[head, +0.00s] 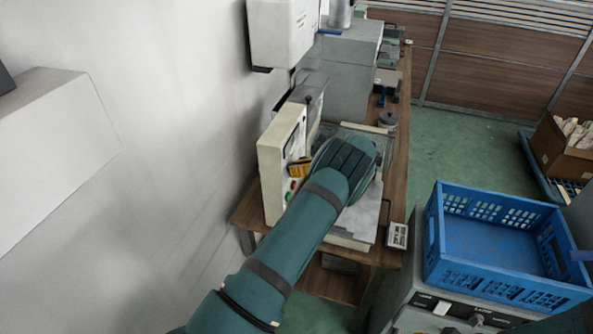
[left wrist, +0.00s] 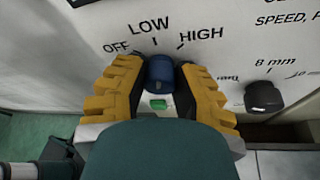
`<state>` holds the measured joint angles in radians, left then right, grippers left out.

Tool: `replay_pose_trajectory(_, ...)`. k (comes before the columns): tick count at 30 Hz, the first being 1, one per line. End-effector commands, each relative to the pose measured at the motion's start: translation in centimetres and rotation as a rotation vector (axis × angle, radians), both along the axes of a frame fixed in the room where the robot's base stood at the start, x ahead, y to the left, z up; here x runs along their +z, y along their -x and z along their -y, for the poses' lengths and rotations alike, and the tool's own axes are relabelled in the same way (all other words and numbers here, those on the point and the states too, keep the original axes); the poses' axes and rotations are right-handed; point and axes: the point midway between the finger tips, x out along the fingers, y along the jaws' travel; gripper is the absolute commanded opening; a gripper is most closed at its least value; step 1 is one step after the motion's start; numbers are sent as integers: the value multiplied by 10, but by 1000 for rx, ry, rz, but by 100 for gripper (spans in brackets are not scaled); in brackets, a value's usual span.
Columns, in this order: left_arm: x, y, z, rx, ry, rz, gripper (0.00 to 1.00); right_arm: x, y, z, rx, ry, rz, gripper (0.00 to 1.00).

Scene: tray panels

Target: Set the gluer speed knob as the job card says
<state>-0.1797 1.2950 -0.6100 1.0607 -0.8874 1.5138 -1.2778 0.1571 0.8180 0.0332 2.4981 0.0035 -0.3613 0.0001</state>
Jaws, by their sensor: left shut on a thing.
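In the left wrist view a blue knob (left wrist: 160,72) sits on a pale panel (left wrist: 215,60) under the marks OFF, LOW and HIGH. The yellow fingers of my left gripper (left wrist: 158,90) are shut on the knob, one on each side. I cannot tell for sure which mark it points to. In the head view my left gripper (head: 300,168) is at the front of the cream control box (head: 270,185), and my arm hides part of the box.
A black knob (left wrist: 264,97) with an 8 mm mark is right of the fingers. A small green part (left wrist: 158,104) shows between them. The wooden bench (head: 398,180) runs along the wall. A blue crate (head: 490,240) stands at the right.

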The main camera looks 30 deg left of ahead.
Motion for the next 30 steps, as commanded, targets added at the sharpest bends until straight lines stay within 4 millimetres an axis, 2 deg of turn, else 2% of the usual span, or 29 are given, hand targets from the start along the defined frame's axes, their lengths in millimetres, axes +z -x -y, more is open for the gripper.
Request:
replay_pose_trajectory(1,-5,1,-1,5,12,-44,0,-4,0,0,0,0,0,0)
replay_pose_trajectory(15,-5,2,-1,5,106,-435,0,-28,-1,-1,0,5,0,0)
replay_pose_trajectory(30,-4,2,-1,4,150,-613,0,-39,-1,-2,-1,7,0,0)
